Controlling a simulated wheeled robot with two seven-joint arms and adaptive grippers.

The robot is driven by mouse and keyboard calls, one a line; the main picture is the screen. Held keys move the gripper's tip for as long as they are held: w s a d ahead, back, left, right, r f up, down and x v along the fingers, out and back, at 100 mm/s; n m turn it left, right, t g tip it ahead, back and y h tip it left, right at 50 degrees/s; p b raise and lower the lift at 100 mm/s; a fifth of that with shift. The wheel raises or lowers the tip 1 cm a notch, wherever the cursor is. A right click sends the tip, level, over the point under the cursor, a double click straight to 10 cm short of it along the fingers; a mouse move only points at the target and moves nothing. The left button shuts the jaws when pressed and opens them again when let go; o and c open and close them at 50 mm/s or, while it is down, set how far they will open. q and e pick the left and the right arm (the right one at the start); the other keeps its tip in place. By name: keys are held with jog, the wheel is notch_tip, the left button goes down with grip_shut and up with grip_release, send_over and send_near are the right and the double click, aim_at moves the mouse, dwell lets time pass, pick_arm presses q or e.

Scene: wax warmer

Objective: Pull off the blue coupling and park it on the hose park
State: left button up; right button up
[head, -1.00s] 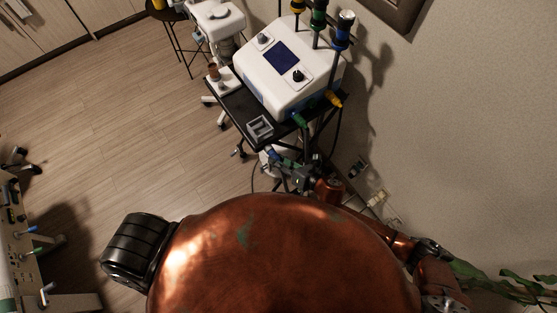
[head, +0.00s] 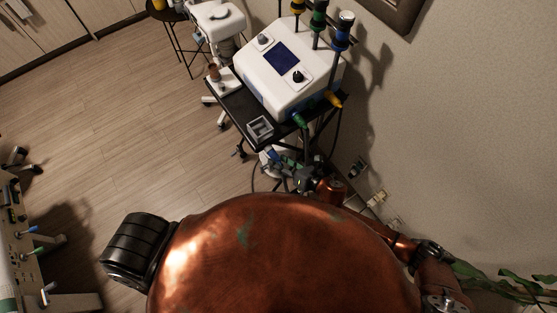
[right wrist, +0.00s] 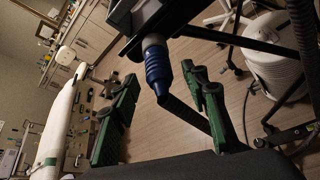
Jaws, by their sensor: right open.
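The blue coupling (right wrist: 157,70) hangs from a pale fitting under a dark edge in the right wrist view, with a dark tube running down from it. It shows small in the head view (head: 271,153), below the cart's front edge. My right gripper (right wrist: 160,80) has green-padded fingers standing open, one on each side of the coupling, with visible gaps. In the head view the right gripper (head: 283,163) is small and partly hidden by my body. A grey square frame (head: 260,129) sits on the cart's front corner; I cannot tell if it is the hose park. My left gripper is not in view.
A white machine (head: 285,72) with a dark screen stands on a black cart (head: 228,101). The wall is close on the right; open floor (head: 120,110) lies left.

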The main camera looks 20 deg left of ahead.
jog(key=p+v, duration=0.3)
jog(key=v, duration=0.4)
jog(key=shift+p, duration=0.3)
dwell(0.9)
jog(key=shift+s+d, duration=0.1)
jog(key=shift+d, duration=0.1)
